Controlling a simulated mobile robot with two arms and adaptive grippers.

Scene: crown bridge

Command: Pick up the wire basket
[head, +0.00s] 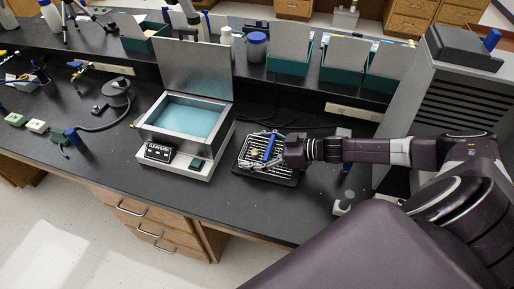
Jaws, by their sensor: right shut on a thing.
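The wire basket (253,153) is a small metal wire piece with a blue handle (270,146). It sits on or just above a dark rack with light bars (262,172), to the right of the bath; I cannot tell if it touches the rack. My right gripper (281,151) comes in from the right and is shut on the basket at its blue handle. The fingertips are small and partly hidden by the gripper's own body. My left gripper is not in view.
A bath with blue liquid (187,122) and a raised metal lid (195,68) stands left of the rack. A grey ridged machine (432,105) stands at the right. Teal boxes (288,66) line the back shelf. The front bench edge is clear.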

